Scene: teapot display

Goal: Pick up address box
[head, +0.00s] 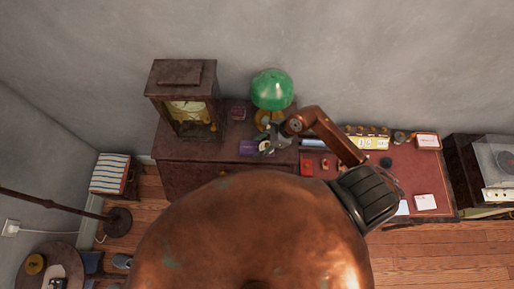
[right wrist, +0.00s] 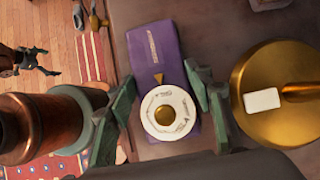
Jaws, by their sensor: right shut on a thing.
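The address box is a flat purple box (head: 248,147) with a white round dial and a gold knob at its front end. It is on the dark cabinet top, below the green lamp in the head view. My right gripper (head: 268,146) is at the dial end of it. In the right wrist view the purple box (right wrist: 152,50) lies between the two fingers of the gripper (right wrist: 167,88), one on each side, and the gripper is shut on it. I cannot tell whether the box is lifted off the cabinet.
A green-shaded lamp (head: 272,88) stands close behind the gripper; its brass base (right wrist: 270,125) is just right of the fingers in the wrist view. A red-topped desk (head: 400,170) with small items is at right.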

